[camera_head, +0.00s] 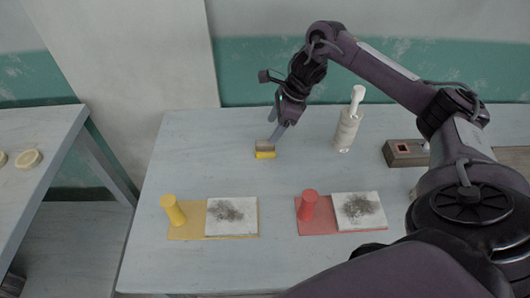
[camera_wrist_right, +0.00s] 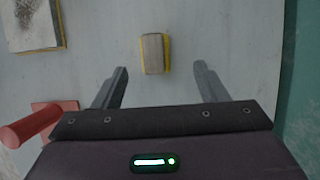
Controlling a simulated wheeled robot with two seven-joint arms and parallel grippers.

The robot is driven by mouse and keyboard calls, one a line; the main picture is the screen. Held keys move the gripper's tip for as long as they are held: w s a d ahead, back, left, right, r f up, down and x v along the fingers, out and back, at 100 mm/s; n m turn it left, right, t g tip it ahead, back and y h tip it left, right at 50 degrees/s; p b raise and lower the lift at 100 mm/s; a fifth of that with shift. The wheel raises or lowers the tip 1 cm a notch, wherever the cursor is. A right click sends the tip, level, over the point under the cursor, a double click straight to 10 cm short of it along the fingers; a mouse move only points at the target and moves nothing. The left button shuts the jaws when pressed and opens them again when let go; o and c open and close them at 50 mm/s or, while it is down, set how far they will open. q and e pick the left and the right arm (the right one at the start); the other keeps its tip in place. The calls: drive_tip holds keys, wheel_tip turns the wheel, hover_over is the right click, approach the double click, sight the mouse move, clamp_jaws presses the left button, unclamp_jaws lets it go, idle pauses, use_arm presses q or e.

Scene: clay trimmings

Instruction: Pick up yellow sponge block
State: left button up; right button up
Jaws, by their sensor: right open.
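The yellow sponge block (camera_head: 265,155) lies on the table near its back, with a grey-beige layer on top and yellow showing along its edge. In the right wrist view the sponge block (camera_wrist_right: 153,54) lies ahead of the fingertips, roughly centred between them. My right gripper (camera_head: 277,133) reaches down just above and behind the block in the head view. In the wrist view the gripper (camera_wrist_right: 162,74) has its two fingers wide apart with nothing between them. My left gripper is not in view.
A yellow board (camera_head: 188,233) and a red board (camera_head: 318,227), each with a peg and a speckled white tile, lie in front. A white bottle (camera_head: 347,130) and a brown box (camera_head: 405,153) stand to the right. A side table (camera_head: 40,155) is at left.

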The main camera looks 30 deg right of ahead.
sight(267, 142)
drive_tip(key=shift+w+f, duration=0.1)
drive_tip(key=shift+f, duration=0.3)
drive_tip(key=shift+a+f, duration=0.2)
drive_tip(key=shift+a+f+p, duration=0.45)
drive_tip(key=shift+f+p, duration=0.05)
drive_tip(key=shift+f, duration=0.2)
drive_tip(key=x, duration=0.1)
drive_tip(key=p+x, duration=0.1)
drive_tip(key=x, duration=0.1)
drive_tip(key=shift+a+f, duration=0.15)
drive_tip(key=shift+f, duration=0.25)
drive_tip(key=shift+a+f, duration=0.15)
drive_tip(key=shift+f, duration=0.45)
drive_tip(key=c, duration=1.1)
